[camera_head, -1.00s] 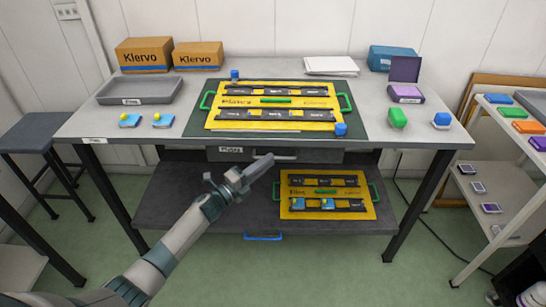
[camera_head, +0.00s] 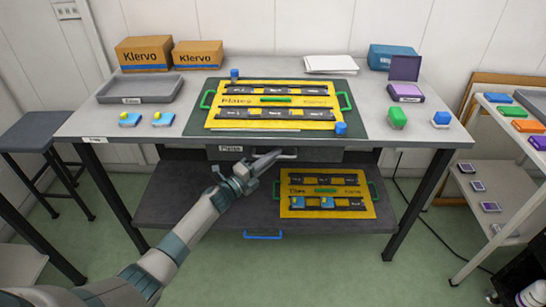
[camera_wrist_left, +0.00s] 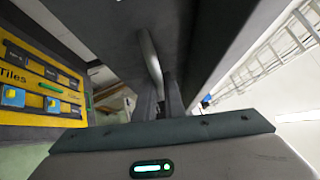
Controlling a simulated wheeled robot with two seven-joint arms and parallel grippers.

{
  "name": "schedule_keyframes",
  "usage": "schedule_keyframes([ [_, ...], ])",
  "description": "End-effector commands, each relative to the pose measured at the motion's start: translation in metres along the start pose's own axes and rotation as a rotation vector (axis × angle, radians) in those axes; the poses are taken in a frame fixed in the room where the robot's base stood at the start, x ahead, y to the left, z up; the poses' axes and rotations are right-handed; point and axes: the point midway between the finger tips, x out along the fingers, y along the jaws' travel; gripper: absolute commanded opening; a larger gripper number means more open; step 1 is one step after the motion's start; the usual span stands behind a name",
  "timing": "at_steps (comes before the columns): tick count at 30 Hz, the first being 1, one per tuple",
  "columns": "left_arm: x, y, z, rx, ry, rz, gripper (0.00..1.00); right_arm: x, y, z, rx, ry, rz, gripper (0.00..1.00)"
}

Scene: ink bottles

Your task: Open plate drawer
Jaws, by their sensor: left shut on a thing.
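The plate drawer (camera_head: 325,156) is a dark grey front under the tabletop, with a white "Plates" label (camera_head: 230,148) at its left. It looks shut. Its pale bar handle (camera_wrist_left: 150,60) runs lengthwise in the left wrist view. My left gripper (camera_head: 268,158) comes up from the lower left and is shut on the handle. The fingers hide part of the handle in the head view, and in the wrist view the fingers (camera_wrist_left: 172,98) meet the handle's near end. My right gripper is in neither view.
On the lower shelf (camera_head: 170,205), a yellow tiles tray (camera_head: 328,212) stands to the right of my arm, below the drawer. A blue handle (camera_head: 262,236) sits at the shelf's front. A yellow plates tray (camera_head: 220,119) lies on the tabletop above. Open floor lies in front.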

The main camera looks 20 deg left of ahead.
Motion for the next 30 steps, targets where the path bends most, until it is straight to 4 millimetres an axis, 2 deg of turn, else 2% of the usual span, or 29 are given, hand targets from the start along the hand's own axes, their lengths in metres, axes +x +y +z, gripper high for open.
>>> schedule_keyframes([
  [5,-0.005,-0.002,-0.005,-0.001,0.001,0.001,0.00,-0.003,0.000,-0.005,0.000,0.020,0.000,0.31],
  [11,-0.023,-0.007,-0.023,-0.003,0.001,0.003,0.00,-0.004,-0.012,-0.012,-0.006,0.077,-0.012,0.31],
  [17,-0.053,-0.016,-0.052,-0.004,0.001,0.003,0.00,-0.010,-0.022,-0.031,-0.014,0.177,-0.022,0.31],
  [30,-0.138,-0.037,-0.137,-0.006,-0.001,0.004,0.00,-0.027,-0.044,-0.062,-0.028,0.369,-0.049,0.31],
])
